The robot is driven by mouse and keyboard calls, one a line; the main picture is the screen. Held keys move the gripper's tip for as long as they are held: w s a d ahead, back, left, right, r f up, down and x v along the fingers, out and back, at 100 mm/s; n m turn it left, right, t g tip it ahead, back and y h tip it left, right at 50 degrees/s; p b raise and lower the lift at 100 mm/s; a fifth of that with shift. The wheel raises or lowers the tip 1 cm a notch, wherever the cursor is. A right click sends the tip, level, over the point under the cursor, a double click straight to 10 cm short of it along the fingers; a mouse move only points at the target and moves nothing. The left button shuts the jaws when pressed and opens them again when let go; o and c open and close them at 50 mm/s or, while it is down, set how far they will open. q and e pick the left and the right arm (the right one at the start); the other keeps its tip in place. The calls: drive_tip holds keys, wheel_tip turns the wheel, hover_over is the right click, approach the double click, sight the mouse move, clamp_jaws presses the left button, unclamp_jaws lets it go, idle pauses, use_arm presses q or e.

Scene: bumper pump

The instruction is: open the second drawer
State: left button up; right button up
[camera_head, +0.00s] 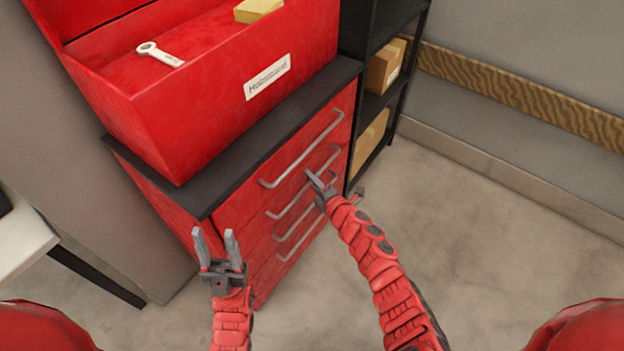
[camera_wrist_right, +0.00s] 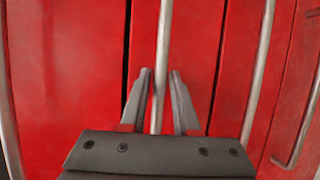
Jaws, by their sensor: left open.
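The red cabinet (camera_head: 262,160) has several stacked drawers with long silver bar handles. The second drawer's handle (camera_head: 290,208) is below the top handle (camera_head: 300,155). My right gripper (camera_head: 320,184) is at the second handle. In the right wrist view the handle (camera_wrist_right: 164,50) passes between the two fingers of my right gripper (camera_wrist_right: 160,88); whether they press on it is unclear. The second drawer front (camera_wrist_right: 190,45) looks about flush with its neighbours. My left gripper (camera_head: 216,245) is open and empty, in front of the cabinet's near left corner, fingers pointing up.
A red toolbox (camera_head: 215,95) with a wrench (camera_head: 160,54) and a yellow block (camera_head: 257,9) stands on the cabinet's dark top (camera_head: 203,197). A black shelf (camera_head: 371,105) with boxes (camera_head: 384,70) is right of it. The floor (camera_head: 480,235) at right is clear.

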clamp_jaws()
idle(1.4)
